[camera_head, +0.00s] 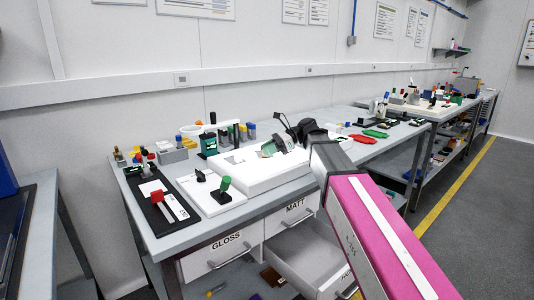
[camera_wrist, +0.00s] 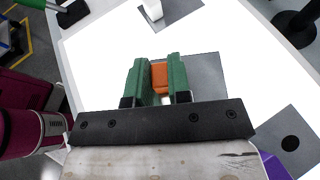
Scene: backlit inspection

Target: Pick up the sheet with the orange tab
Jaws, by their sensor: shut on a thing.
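The orange tab (camera_wrist: 159,76) sits between the two green fingers of my gripper (camera_wrist: 161,90) in the wrist view. My gripper is shut on this tab. Its grey sheet (camera_wrist: 208,74) shows to the right of the fingers, over the bright white light panel (camera_wrist: 95,55). The fingers and the black palm bar hide part of the sheet. I cannot tell whether the sheet touches the panel. In the head view my gripper (camera_head: 269,148) is low over the white panel (camera_head: 243,178), and the tab is too small to make out.
Another grey sheet with a white tab (camera_wrist: 152,10) lies beyond. A grey sheet with a black disc (camera_wrist: 290,143) is at right, near a purple piece (camera_wrist: 275,166). A green-handled stamp (camera_head: 223,187) and a red-knobbed block (camera_head: 157,197) stand left. An open drawer (camera_head: 305,255) juts out below.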

